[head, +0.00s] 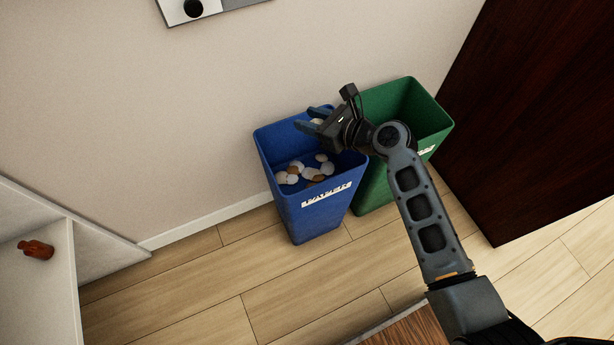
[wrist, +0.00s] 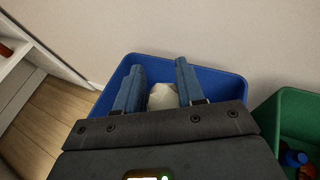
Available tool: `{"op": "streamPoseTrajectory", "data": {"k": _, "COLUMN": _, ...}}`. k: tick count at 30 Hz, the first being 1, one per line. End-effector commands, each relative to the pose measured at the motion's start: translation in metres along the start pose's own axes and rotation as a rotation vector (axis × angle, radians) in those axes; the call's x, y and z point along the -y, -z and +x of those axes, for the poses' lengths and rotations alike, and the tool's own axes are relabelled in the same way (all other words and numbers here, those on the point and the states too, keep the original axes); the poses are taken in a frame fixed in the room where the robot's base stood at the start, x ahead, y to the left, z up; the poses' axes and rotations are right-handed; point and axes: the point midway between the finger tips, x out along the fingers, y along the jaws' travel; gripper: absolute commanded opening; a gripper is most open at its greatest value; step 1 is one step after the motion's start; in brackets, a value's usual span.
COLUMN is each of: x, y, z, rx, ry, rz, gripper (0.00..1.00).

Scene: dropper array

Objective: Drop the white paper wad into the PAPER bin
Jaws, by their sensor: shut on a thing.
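The white paper wad (wrist: 163,97) is between the two blue fingers of my gripper (wrist: 160,68) in the wrist view. In the head view, my gripper (head: 309,117) is over the back part of the blue bin (head: 322,208), and a bit of the wad (head: 317,121) shows between the fingers. The gripper is shut on the wad. The blue bin has a white label on its front that I cannot read clearly. Several white and brown wads lie inside it. The blue bin's rim (wrist: 228,73) surrounds the fingers in the wrist view.
A green bin (head: 375,190) stands to the right of the blue one, close beside it. The wrist view shows red and blue items inside it. A dark brown panel (head: 530,110) is at the right. A brown bottle (head: 36,249) lies in a white shelf at the left.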

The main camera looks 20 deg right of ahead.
Motion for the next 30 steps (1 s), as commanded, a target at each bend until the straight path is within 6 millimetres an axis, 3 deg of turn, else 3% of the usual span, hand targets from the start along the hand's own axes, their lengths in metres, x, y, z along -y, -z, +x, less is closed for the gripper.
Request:
{"op": "streamPoseTrajectory", "data": {"k": 13, "x": 0.0, "y": 0.043, "z": 0.018, "rx": 0.0, "ry": 0.0, "rz": -0.001, "gripper": 0.1}}
{"op": "streamPoseTrajectory", "data": {"k": 27, "x": 0.0, "y": 0.047, "z": 0.019, "rx": -0.001, "ry": 0.0, "rz": 0.0, "gripper": 0.1}}
{"op": "streamPoseTrajectory", "data": {"k": 28, "x": 0.0, "y": 0.047, "z": 0.019, "rx": -0.001, "ry": 0.0, "rz": 0.0, "gripper": 0.41}}
{"op": "streamPoseTrajectory", "data": {"k": 30, "x": 0.0, "y": 0.047, "z": 0.019, "rx": -0.001, "ry": 0.0, "rz": 0.0, "gripper": 0.48}}
